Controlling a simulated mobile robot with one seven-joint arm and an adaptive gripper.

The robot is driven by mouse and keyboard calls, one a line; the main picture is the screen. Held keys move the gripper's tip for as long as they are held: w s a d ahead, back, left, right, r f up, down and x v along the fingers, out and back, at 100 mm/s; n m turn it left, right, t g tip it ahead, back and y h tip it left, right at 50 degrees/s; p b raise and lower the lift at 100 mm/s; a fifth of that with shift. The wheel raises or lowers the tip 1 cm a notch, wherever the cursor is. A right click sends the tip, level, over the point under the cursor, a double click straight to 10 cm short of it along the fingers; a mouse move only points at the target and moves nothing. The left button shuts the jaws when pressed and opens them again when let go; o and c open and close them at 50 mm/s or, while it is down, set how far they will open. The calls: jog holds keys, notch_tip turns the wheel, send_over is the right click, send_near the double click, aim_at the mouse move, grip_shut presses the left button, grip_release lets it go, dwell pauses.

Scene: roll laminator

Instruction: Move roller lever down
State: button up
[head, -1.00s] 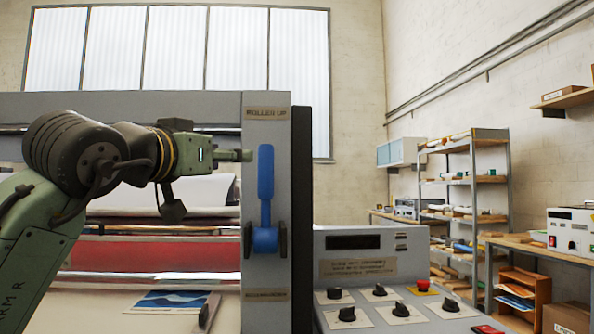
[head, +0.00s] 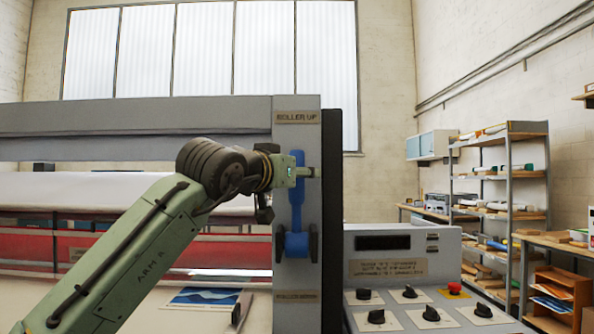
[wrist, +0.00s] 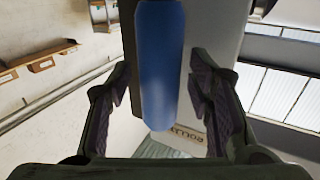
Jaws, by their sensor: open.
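The blue roller lever (head: 297,205) stands upright on the grey end post of the laminator, its handle pointing up toward the "ROLLER UP" label (head: 297,117). Its wide blue base sits between dark brackets lower on the post. My gripper (head: 308,172) is at the upper part of the handle in the head view. In the wrist view the blue handle (wrist: 158,65) lies between the two open dark fingers of my gripper (wrist: 160,95), with a gap on each side. A lower label (head: 297,296) is on the post below the lever.
A control panel (head: 400,268) with several black knobs and a red button (head: 455,288) stands right of the post. The laminator's red roller (head: 60,244) and feed table lie to the left, with a blue print (head: 203,298) on the table. Shelves stand at the back right.

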jog(key=shift+c, duration=0.3)
grip_shut()
dwell(0.4)
